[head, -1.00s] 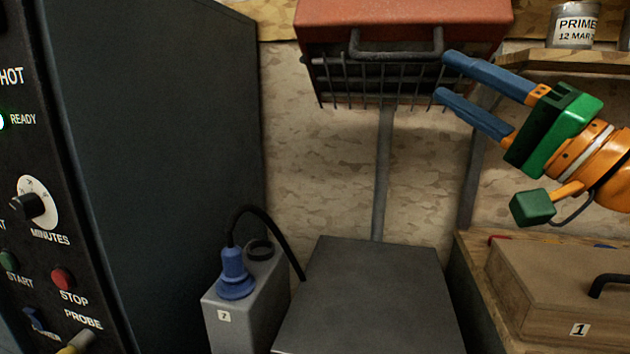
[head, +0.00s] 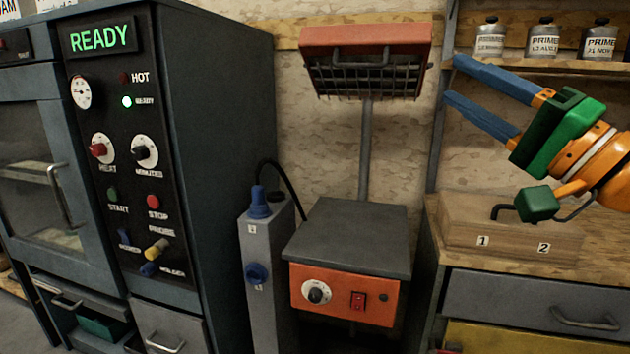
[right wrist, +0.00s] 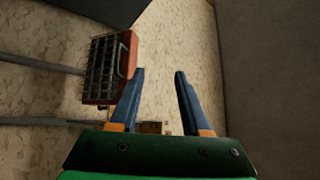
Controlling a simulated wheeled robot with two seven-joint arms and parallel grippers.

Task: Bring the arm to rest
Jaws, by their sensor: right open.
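My right gripper (head: 452,82) comes in from the right in the head view, with two long blue fingers spread apart and nothing between them. It is in the air, pointing left, in front of the wall and above the wooden box (head: 500,228). In the right wrist view its blue fingers (right wrist: 160,72) are also apart and empty. The red lamp head with a wire grille (head: 366,58) is to the left of the fingertips in the head view. My left gripper is not in view.
A dark oven cabinet (head: 215,130) with a lit READY display stands at the left. A grey socket post (head: 268,285) and an orange-fronted unit (head: 345,292) stand in the middle. A shelf (head: 540,68) with several PRIMER tins is behind my right gripper. Drawers (head: 530,305) are below the box.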

